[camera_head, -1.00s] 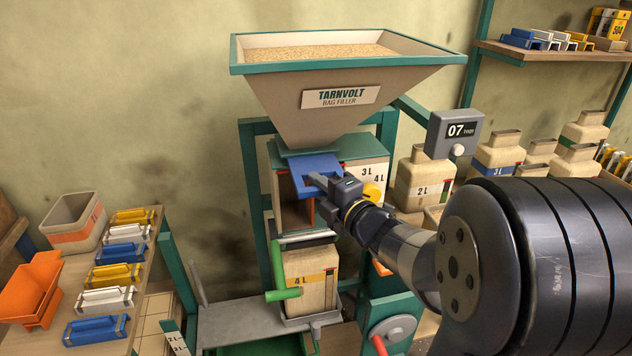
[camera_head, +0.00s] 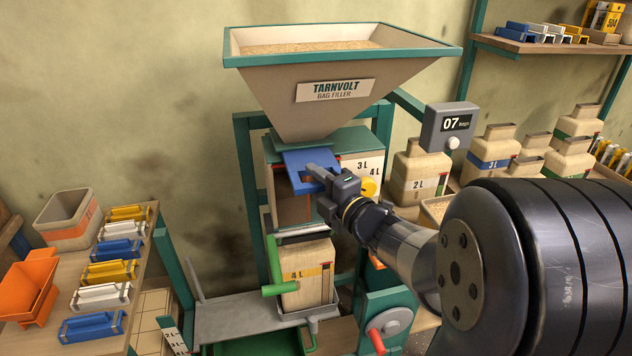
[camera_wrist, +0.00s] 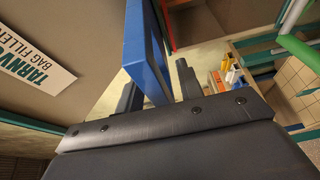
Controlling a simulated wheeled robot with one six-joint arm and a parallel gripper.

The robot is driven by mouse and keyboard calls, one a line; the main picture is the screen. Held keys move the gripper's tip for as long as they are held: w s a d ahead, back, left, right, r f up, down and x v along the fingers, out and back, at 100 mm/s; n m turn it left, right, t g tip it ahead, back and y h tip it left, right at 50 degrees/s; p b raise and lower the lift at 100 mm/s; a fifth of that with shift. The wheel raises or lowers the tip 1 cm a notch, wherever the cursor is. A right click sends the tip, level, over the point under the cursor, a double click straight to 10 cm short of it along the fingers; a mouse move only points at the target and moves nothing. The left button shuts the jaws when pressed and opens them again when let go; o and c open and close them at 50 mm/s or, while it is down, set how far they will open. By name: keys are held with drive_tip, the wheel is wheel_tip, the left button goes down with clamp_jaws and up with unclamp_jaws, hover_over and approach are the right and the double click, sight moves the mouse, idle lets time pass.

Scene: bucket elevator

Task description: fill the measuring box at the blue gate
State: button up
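The blue gate (camera_head: 296,158) is a tilted blue plate with an opening, under the hopper (camera_head: 335,105) of the bag filler. Below it is the brown measuring box (camera_head: 283,190), largely hidden behind the gate and my gripper; its fill cannot be seen. My gripper (camera_head: 318,188) is at the gate's lower right side. In the wrist view the blue gate (camera_wrist: 143,45) runs between my two dark fingers (camera_wrist: 158,88), which stand apart. A gap shows beside the right finger, so my gripper looks open around the gate's edge.
The hopper holds grain (camera_head: 310,46). A counter (camera_head: 447,128) reads 07. A red-knobbed crank (camera_head: 388,322) is low right. A side table with coloured clips (camera_head: 103,272) stands left.

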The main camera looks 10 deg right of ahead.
drive_tip(key=v, duration=1)
drive_tip(key=shift+s+b, duration=0.25)
drive_tip(key=shift+b, duration=0.2)
drive_tip(key=shift+d, duration=0.1)
